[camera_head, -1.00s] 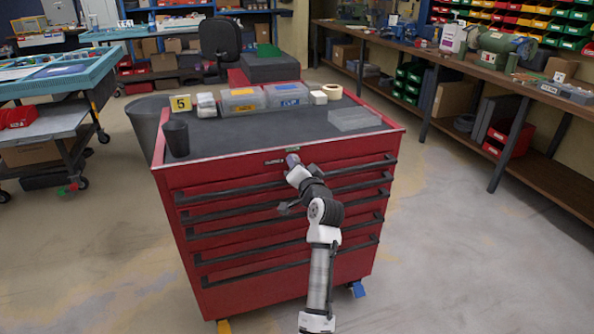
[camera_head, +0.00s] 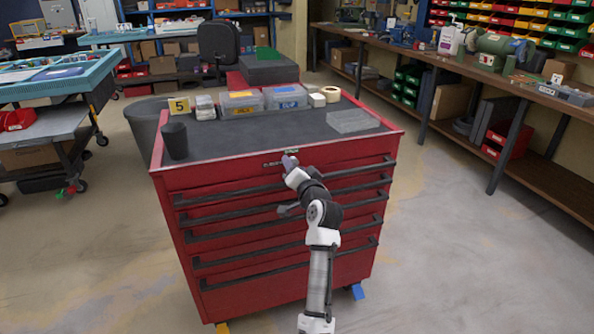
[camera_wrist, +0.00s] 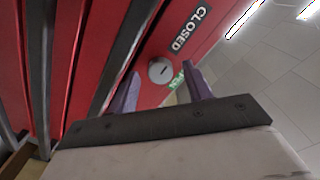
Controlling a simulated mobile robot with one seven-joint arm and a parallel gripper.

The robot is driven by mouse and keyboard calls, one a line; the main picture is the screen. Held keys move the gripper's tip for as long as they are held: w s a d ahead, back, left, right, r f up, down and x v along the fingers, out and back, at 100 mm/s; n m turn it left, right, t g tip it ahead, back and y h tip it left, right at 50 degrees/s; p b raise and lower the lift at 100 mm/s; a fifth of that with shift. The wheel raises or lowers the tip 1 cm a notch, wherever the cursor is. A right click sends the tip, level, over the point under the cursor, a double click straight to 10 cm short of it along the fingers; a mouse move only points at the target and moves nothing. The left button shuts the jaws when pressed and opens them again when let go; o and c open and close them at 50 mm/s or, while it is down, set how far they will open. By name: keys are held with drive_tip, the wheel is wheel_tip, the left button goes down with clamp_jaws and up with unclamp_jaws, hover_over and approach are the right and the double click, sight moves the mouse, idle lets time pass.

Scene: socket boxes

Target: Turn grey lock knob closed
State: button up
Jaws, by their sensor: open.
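The grey lock knob (camera_wrist: 160,70) is round with a slot and sits on the red front of the tool cabinet, beside a black "CLOSED" label (camera_wrist: 191,30) and a green "OPEN" label (camera_wrist: 177,81) in the wrist view. My gripper (camera_wrist: 160,88) is open, its two purple fingers pointing at the cabinet front with the knob just beyond and between the tips. It does not appear to hold the knob.
The red cabinet (camera_head: 225,180) has several drawers with black handles (camera_head: 230,190) below the knob. On its top stand a black cup (camera_head: 174,140), clear bins (camera_head: 285,97) and a clear tray (camera_head: 352,121). The floor around is mostly clear.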

drive_tip(key=b+v, duration=0.1)
drive_tip(key=v, duration=1.2)
drive_tip(key=shift+s+b, duration=0.3)
drive_tip(key=shift+s, duration=0.05)
drive_tip(key=shift+d+r, duration=0.1)
